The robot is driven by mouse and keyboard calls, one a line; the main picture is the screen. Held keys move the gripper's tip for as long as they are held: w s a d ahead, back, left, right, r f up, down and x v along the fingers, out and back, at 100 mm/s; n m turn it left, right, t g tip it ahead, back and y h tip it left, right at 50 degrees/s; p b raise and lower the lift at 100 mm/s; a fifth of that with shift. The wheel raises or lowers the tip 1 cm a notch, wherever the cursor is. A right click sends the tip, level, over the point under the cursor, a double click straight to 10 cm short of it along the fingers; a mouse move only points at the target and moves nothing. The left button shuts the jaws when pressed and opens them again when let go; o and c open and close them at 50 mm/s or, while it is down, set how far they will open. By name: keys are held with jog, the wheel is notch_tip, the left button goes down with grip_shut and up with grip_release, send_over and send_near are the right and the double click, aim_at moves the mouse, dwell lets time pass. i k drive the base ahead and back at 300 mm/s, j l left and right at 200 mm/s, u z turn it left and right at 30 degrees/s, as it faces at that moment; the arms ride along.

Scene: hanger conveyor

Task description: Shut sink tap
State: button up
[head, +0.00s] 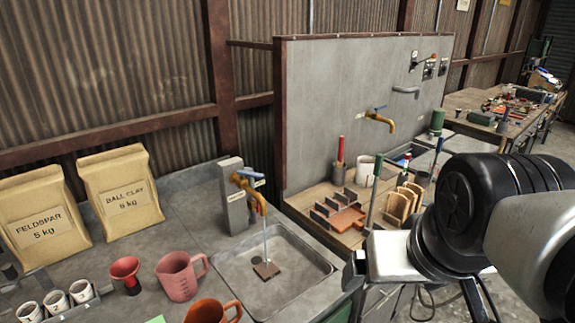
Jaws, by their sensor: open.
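The sink tap (254,195) is a brass tap with a blue lever handle (249,174), mounted on a grey post (232,199). A thin stream of water (266,241) runs from its spout into the sunken metal sink (303,252). A small brown square piece lies in the sink under the stream. My gripper (357,282) is at the lower right, just right of the sink and well apart from the tap. It is open with nothing seen in it. Its fingers show only small and partly edge-on.
A second brass tap (380,120) with a blue handle is on the grey panel (330,90) behind. A pink jug (180,275), an orange mug (212,311) and a red funnel (126,272) stand left of the sink. Tools crowd the wooden bench.

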aim_at(242, 172)
jog(key=i+l+u, duration=0.15)
jog(key=l+u, duration=0.15)
jog(key=u, duration=0.2)
jog(key=i+l+u, duration=0.1)
jog(key=l+u, duration=0.2)
jog(key=u, duration=0.15)
